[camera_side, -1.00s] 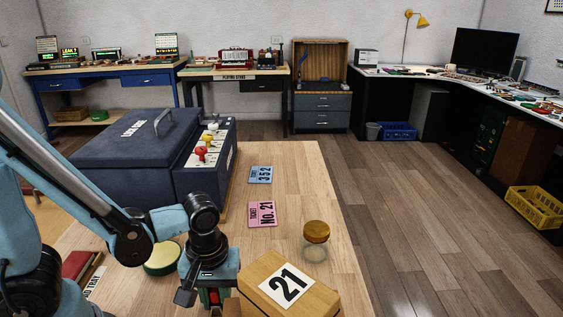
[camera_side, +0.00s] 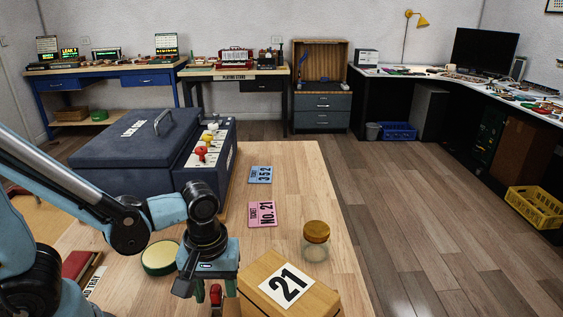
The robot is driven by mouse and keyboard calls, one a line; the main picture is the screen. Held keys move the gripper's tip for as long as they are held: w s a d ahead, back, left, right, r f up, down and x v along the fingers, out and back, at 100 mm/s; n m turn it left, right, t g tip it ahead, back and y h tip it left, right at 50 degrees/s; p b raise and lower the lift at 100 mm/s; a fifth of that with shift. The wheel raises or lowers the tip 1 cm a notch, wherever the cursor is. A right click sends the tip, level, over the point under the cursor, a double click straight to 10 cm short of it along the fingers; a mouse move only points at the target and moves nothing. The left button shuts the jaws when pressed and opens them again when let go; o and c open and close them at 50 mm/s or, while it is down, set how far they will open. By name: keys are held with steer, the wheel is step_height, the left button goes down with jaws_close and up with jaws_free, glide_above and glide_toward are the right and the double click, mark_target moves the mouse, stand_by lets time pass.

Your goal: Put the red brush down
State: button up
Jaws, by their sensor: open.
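My gripper (camera_side: 215,292) is at the bottom of the side view, just left of the wooden box numbered 21 (camera_side: 270,290). Its teal fingers are spread apart. A small red piece, which looks like the red brush (camera_side: 216,297), shows between the fingers with room on either side. Its lower part is cut off by the picture's edge, so I cannot tell what it rests on.
A glass jar with a brown lid (camera_side: 316,236) stands behind the box. A round green-rimmed tin (camera_side: 160,257) sits left of my gripper. A pink ticket (camera_side: 262,214) and blue ticket (camera_side: 260,175) lie on the table beside a dark blue case (camera_side: 130,150).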

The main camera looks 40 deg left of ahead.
mark_target(216, 284)
step_height(216, 284, up, 10)
steer(key=shift+f, duration=0.1)
steer(key=shift+w+a+m+t, duration=0.3)
steer(key=shift+m+t, duration=0.1)
steer(key=shift+m, duration=0.1)
steer(key=w+a+r+m+t, duration=0.1)
steer(key=w+a+m+t, duration=0.4)
steer(key=m, duration=0.3)
steer(key=shift+w+a+r+t, duration=0.2)
steer(key=shift+t, duration=0.5)
stand_by(0.6)
